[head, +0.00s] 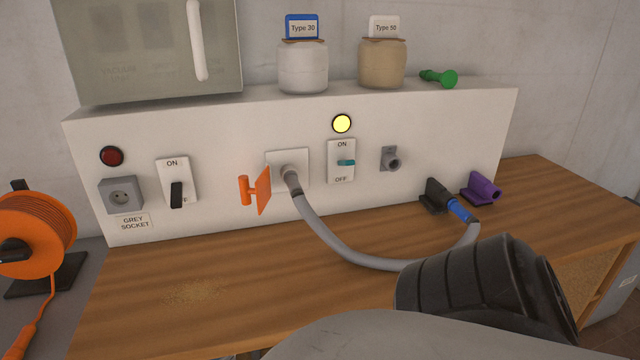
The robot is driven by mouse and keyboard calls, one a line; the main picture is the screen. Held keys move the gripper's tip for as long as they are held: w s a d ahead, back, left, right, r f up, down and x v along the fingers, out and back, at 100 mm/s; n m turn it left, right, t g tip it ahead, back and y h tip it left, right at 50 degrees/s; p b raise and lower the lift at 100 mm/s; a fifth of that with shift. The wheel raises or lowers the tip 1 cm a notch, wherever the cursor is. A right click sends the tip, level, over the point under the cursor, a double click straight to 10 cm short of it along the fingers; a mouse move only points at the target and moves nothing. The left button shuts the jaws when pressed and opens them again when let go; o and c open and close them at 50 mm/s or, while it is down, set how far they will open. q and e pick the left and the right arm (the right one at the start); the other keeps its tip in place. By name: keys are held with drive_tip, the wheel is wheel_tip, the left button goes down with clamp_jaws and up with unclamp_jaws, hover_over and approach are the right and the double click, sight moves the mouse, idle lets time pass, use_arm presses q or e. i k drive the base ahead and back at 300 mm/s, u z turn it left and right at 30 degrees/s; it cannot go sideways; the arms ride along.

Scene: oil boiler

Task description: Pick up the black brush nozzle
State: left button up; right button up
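A small black piece with a flat base, which looks like the black brush nozzle (434,194), stands on the wooden worktop at the foot of the white panel, right of centre. The blue end (461,211) of a grey hose (345,252) meets it from the right; I cannot tell whether they are joined. A dark ribbed part and a pale grey link of my own arm fill the lower right, in front of the worktop. Neither gripper's fingers show.
A purple nozzle-like piece (481,189) stands right of the black one. The hose loops from a white wall plate (274,157) across the worktop (250,285). An orange piece (262,192) is at the panel. An orange cable reel (36,228) stands left. The front-left worktop is mostly clear.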

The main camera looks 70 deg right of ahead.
sight(436, 197)
drive_tip(key=u, duration=0.45)
drive_tip(key=k, duration=1.5)
drive_tip(key=z, duration=0.9)
